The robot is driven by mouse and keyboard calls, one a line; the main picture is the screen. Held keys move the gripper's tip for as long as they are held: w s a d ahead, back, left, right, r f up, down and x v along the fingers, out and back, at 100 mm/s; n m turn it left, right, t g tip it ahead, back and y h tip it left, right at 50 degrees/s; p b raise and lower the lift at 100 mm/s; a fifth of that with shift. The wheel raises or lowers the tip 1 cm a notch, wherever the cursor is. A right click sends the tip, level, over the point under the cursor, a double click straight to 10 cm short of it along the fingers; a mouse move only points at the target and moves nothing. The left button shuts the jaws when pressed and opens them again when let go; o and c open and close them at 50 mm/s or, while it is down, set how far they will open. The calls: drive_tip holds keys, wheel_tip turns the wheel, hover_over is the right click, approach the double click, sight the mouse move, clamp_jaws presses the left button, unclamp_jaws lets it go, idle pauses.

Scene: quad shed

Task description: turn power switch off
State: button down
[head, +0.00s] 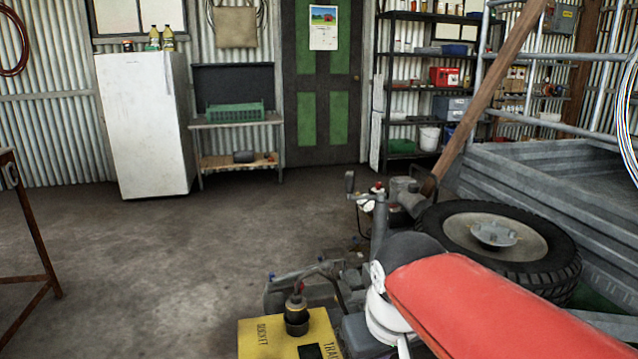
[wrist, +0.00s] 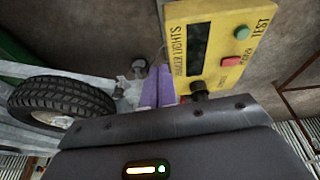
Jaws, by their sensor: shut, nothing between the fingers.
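A yellow control box (head: 258,338) is at the bottom of the head view, cut off by the frame edge. A black knob-like part with a red top (head: 297,312) stands on it. In the wrist view the yellow panel (wrist: 228,58) carries a dark window (wrist: 198,47), a green button (wrist: 241,32) and a red button (wrist: 242,61). A black knob (wrist: 199,90) shows at its lower edge. No label that I can read marks the power switch. My gripper (wrist: 158,84), with purple fingers, is shut and empty beside the panel's left edge. Contact cannot be told.
A large tyre (head: 540,275) lies by the grey metal trailer (head: 540,165) on the right; a tyre also shows in the wrist view (wrist: 62,97). A wooden beam (head: 490,85) leans there. A white fridge (head: 145,125) stands at the back. The floor (head: 160,260) left of centre is clear.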

drive_tip(key=s+d+f+m+t, duration=0.2)
drive_tip(key=s+d+f+m, duration=0.1)
drive_tip(key=s+d, duration=0.4)
drive_tip(key=shift+s+f, duration=0.15)
drive_tip(key=shift+s, duration=0.05)
